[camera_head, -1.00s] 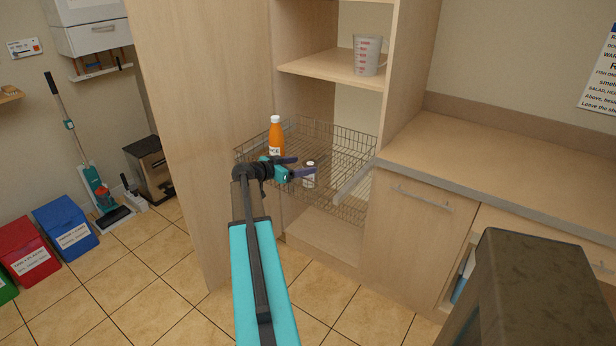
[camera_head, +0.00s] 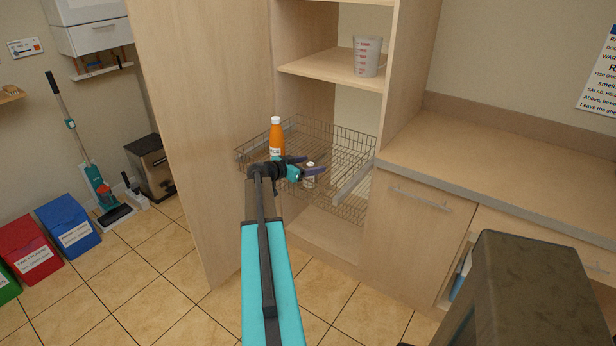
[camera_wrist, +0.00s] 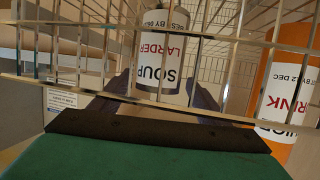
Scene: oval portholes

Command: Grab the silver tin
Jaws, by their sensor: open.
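The silver tin (camera_head: 309,182) stands in the wire basket of the open cupboard, partly hidden by my gripper in the head view. In the wrist view the tin (camera_wrist: 158,48) has a white label reading SOUP and LARDER, upside down. My gripper (camera_head: 312,164) is open at the basket, with its dark fingers close to the tin. In the wrist view the fingers lie to either side of the tin's lower picture end, with wires crossing in front. I cannot tell whether either finger touches it.
The wire basket (camera_head: 348,139) has a raised rim and wire sides around the tin. An orange drink bottle (camera_head: 277,134) stands in it, left of the tin. A measuring cup (camera_head: 367,56) is on the shelf above. A worktop (camera_head: 480,150) lies to the right.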

